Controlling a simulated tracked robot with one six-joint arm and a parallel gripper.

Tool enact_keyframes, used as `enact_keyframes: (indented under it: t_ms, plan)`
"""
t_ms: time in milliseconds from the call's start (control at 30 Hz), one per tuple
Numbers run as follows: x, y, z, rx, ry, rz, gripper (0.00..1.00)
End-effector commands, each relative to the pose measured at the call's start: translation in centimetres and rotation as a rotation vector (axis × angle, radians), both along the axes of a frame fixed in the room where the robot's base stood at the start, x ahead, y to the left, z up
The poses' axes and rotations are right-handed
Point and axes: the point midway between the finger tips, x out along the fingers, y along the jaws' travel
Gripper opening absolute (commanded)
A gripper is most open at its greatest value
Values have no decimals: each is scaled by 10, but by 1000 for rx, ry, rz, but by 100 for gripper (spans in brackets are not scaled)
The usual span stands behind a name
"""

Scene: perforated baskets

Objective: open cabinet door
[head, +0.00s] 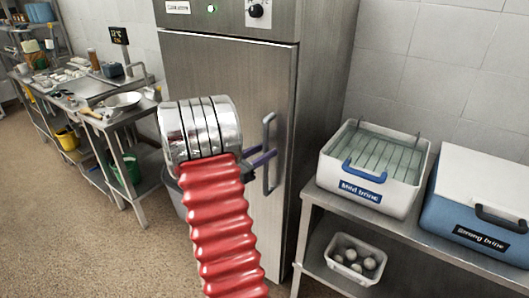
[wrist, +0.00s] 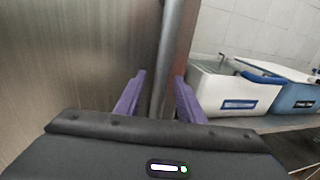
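The tall steel cabinet has a flat metal door (head: 215,75) that looks closed. Its vertical grey bar handle (head: 267,180) is on the door's right side. My gripper (head: 265,157) is at the handle's middle height, with its purple fingers reaching to the bar. In the wrist view, the handle bar (wrist: 172,45) stands between the two fingertips of my gripper (wrist: 160,76). The fingers are apart, one on each side of the bar, with gaps showing beside it. My red ribbed arm hides the lower part of the door in the head view.
Right of the cabinet, a steel table (head: 400,240) bears a white "Mild brine" box (head: 400,195) and a blue "Strong brine" cooler (head: 465,220). A white basket (head: 345,278) sits on its lower shelf. A cluttered counter stands left. Open floor (head: 90,235) lies front left.

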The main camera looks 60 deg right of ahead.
Motion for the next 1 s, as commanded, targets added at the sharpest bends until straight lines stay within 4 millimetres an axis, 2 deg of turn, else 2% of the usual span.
enact_keyframes:
  t_ms: [133,400,900,1000]
  plan:
    - [-2,-6,0,0,0,-1,36]
    - [-2,-7,0,0,0,0,35]
    - [-2,-6,0,0,0,2,0]
    - [-1,-6,0,0,0,2,0]
